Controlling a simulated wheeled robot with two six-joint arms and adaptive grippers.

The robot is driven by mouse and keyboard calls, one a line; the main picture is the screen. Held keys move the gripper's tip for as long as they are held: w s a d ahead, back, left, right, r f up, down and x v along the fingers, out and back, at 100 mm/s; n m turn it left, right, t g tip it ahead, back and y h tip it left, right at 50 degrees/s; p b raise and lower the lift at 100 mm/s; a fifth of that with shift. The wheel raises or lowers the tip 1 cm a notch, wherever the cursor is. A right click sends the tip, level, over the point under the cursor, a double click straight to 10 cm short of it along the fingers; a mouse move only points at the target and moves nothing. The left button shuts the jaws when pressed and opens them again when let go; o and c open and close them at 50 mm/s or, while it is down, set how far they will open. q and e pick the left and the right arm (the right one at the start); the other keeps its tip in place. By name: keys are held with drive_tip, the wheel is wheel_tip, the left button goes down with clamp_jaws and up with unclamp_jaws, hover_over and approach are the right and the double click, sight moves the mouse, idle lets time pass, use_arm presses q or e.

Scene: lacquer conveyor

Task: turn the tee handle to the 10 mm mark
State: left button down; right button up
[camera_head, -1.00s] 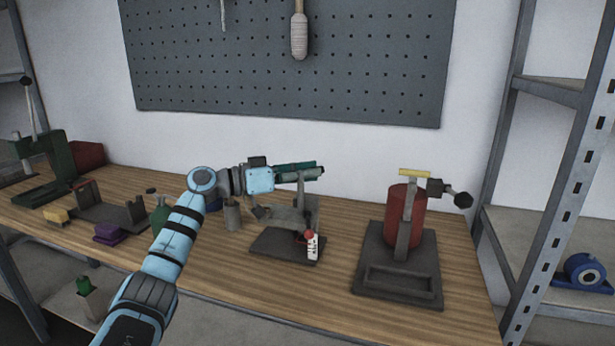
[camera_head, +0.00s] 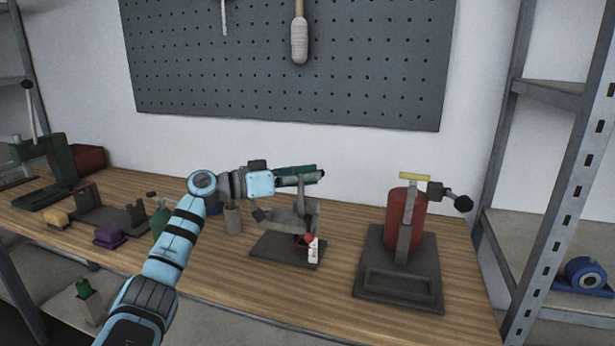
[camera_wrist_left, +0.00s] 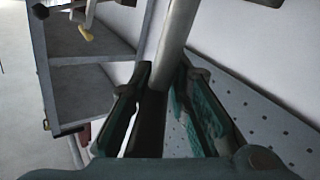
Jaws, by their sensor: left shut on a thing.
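The press-like fixture stands mid-bench on a dark base plate (camera_head: 270,248), with an upright grey post. A small white scale (camera_head: 314,250) with dark marks and a red knob (camera_head: 308,239) are at its front; the marks are too small to read. My left gripper (camera_head: 310,175) is at the top of the fixture, shut on the grey tee handle. In the left wrist view a grey bar of the handle (camera_wrist_left: 177,35) runs down between the two teal-padded fingers (camera_wrist_left: 165,95). The fingers hide much of the handle. My right gripper is not in view.
A red cylinder (camera_head: 405,218) on a dark stand is to the right, with a black-knobbed lever. At the left are a green lever press (camera_head: 50,165), a yellow block (camera_head: 56,218) and a purple block (camera_head: 109,235). A pegboard (camera_head: 280,80) hangs behind. Bare bench lies between the two stands.

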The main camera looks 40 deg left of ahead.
use_arm(q)
drive_tip(key=c, duration=1.6)
unclamp_jaws()
drive_tip(key=v, duration=0.7)
drive_tip(key=shift+f, duration=0.1)
drive_tip(key=shift+s+a, duration=0.15)
drive_tip(key=shift+s, duration=0.15)
drive_tip(key=shift+o, duration=0.2)
